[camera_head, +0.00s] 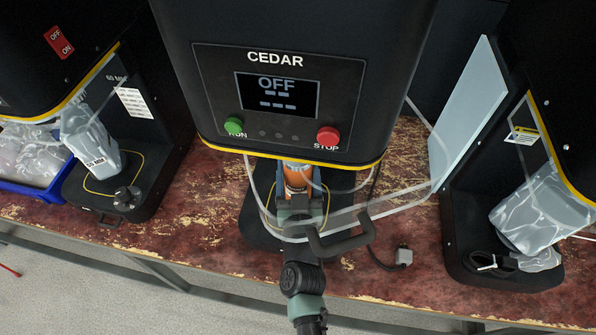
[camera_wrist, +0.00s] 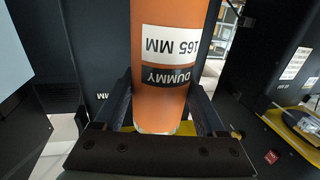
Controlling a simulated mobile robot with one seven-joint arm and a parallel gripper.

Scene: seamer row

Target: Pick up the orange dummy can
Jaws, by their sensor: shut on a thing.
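The orange dummy can (camera_wrist: 160,105) stands between the two fingers of my gripper (camera_wrist: 165,112) in the wrist view. It bears a white label reading "165 MM" and a black one reading "DUMMY", both upside down there. In the head view a small part of the orange can (camera_head: 296,178) shows under the front of the CEDAR machine (camera_head: 278,110). My gripper (camera_head: 297,190) reaches in from the front and is shut on it. The can's upper part is hidden by the machine's head in the head view. I cannot tell whether the can touches the base plate.
Bagged cans stand at the left (camera_head: 90,140) and right (camera_head: 540,210) machines.

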